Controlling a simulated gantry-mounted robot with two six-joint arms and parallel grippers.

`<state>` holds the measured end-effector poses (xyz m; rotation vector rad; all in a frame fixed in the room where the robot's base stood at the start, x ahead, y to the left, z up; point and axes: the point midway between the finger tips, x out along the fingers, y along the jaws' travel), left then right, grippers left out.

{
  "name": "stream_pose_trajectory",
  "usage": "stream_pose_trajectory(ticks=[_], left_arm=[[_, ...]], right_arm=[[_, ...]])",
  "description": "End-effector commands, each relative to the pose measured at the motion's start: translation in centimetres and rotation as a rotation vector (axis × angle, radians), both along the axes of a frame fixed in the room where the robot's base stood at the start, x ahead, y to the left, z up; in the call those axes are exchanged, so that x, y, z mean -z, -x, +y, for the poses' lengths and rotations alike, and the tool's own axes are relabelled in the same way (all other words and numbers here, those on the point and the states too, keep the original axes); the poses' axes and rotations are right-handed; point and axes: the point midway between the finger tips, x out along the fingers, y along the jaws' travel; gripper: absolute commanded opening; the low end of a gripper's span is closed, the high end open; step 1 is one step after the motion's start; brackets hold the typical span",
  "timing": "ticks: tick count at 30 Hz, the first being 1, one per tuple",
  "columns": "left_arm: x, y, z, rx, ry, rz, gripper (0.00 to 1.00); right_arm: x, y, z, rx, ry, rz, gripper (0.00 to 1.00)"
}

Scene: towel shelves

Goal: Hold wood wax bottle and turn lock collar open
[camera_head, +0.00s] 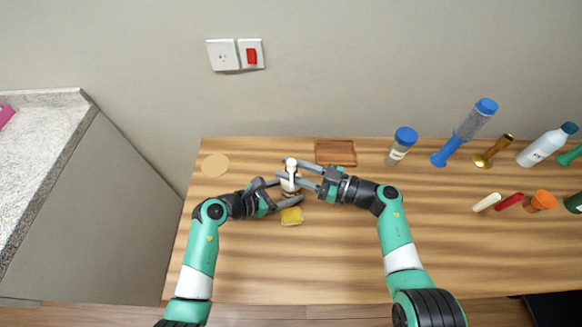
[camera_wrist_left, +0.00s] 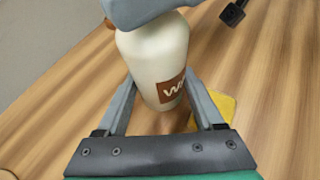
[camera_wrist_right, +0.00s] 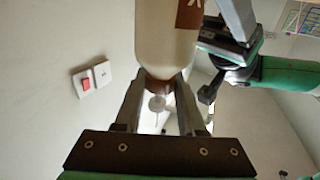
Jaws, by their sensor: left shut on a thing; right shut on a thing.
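The wood wax bottle (camera_head: 289,186) stands upright on the wooden table, cream with a brown label. In the left wrist view the bottle (camera_wrist_left: 158,62) is between the fingers of my left gripper (camera_head: 292,191), which is shut on its body. My right gripper (camera_head: 281,168) is shut at the bottle's neck, above the left one. In the right wrist view the brown lock collar (camera_wrist_right: 158,85) is between its fingers, with a white tip (camera_wrist_right: 157,103) beyond it. The right gripper hides the bottle's top in the left wrist view. I cannot tell how far the collar is turned.
A yellow pad (camera_head: 291,217) lies just in front of the bottle. A wooden tray (camera_head: 335,152) is behind right, a round tan disc (camera_head: 215,165) at the left. A blue-lidded jar (camera_head: 401,148) and several other bottles and tools stand or lie to the right. The front table is mostly clear.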

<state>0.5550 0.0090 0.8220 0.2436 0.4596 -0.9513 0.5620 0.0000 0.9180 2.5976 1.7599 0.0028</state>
Motion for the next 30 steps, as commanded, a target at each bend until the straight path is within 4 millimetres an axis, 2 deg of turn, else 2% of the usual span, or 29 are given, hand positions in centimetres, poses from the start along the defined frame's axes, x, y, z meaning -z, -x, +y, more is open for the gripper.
stream_pose_trajectory(ticks=[9,10,15,30], left_arm=[[-0.05,-0.04,-0.02,-0.001,0.001,-0.001,0.38],[-0.05,-0.04,-0.02,-0.001,0.001,-0.001,0.38],[-0.04,-0.05,0.00,-0.001,0.001,-0.001,0.38],[-0.03,-0.05,0.04,-0.002,0.000,0.000,0.38]], right_arm=[[0.25,0.19,0.04,-0.007,-0.001,0.007,0.00],[0.25,0.18,0.05,-0.007,-0.001,0.007,0.43],[0.15,0.16,0.04,-0.007,-0.001,0.005,0.70],[0.01,0.21,-0.38,-0.005,-0.003,0.001,0.70]])
